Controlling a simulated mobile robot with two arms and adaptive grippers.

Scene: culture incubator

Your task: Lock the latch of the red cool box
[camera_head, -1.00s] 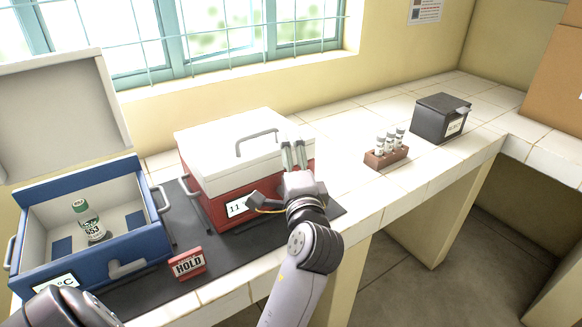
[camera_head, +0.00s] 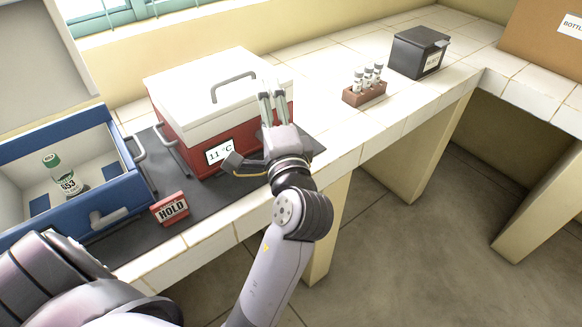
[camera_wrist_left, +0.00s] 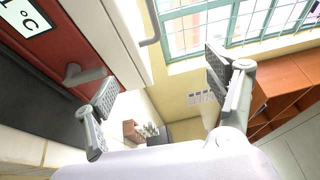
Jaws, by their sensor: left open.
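The red cool box (camera_head: 178,135) stands on a dark mat with its white lid (camera_head: 205,88) down. Its front display (camera_head: 220,151) reads 11 °C. My left gripper (camera_head: 270,101) is upright at the right part of the box's front, open and empty. In the left wrist view the red front (camera_wrist_left: 72,48) shows at upper left with a grey latch lever (camera_wrist_left: 84,73) sticking out, near one finger of my left gripper (camera_wrist_left: 162,78). I cannot tell whether they touch. The gripper hides the latch in the head view. My right gripper is not in view.
A blue cool box (camera_head: 112,193) with its lid raised stands at left, a green-capped bottle (camera_head: 68,180) inside. A red HOLD sign (camera_head: 170,208) stands in front. A tube rack (camera_head: 365,93) and a dark box (camera_head: 418,52) stand farther right. Tiled counter (camera_head: 330,118) between is clear.

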